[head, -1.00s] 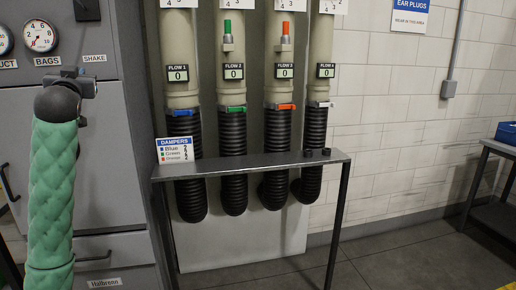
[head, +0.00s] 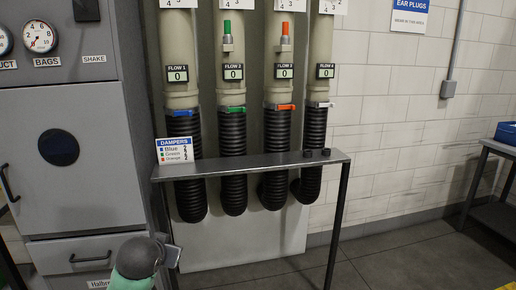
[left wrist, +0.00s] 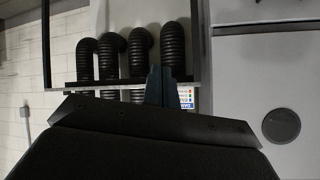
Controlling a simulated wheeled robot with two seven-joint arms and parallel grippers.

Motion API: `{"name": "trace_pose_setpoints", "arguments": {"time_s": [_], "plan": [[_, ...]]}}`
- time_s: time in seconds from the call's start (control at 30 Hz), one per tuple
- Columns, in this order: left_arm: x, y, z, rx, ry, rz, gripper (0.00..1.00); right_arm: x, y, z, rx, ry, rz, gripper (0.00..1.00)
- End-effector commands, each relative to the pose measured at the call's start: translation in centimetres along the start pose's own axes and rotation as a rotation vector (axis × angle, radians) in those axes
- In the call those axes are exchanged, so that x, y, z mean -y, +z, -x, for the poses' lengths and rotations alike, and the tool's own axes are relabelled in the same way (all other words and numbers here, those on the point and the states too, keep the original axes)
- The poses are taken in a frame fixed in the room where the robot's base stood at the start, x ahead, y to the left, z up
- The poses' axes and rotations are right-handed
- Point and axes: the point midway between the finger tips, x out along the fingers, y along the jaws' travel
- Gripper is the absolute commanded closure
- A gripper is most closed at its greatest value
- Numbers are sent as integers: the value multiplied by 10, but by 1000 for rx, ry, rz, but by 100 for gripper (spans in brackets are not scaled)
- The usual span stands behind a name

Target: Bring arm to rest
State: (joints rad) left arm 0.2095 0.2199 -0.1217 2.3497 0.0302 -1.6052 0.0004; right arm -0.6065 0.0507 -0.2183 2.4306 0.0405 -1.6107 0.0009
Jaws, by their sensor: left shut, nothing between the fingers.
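My left arm, in a green padded sleeve, shows low in the head view in front of the grey cabinet's lower drawer. My left gripper (left wrist: 160,72) is in the left wrist view, where its two dark fingers are together with nothing between them. It appears apart from the hoses and shelf behind it. In the head view only the grey wrist end of that arm shows clearly, and the fingers are hard to make out. My right arm and gripper are not in either view.
A narrow metal shelf (head: 250,164) stands ahead with a dampers sign (head: 174,150) on it. Several black hoses (head: 232,185) hang behind it. The grey cabinet (head: 75,150) is at the left. A dark table (head: 490,210) is at the far right, with clear floor between.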

Motion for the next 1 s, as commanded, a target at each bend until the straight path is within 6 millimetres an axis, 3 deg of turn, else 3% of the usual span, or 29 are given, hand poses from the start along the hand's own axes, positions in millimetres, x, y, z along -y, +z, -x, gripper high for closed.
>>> {"name": "trace_pose_setpoints", "arguments": {"time_s": [0.03, 0.4, 0.77, 1.0], "plan": [[-14, 22, 0, 31, 24, 0, 100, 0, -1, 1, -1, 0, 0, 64], [-100, 154, 16, 214, 169, 14, 100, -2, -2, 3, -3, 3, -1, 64], [-165, 283, 50, 425, 279, 49, 100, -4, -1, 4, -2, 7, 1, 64], [-196, 367, 85, 577, 329, 78, 100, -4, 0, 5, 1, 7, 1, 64]]}}
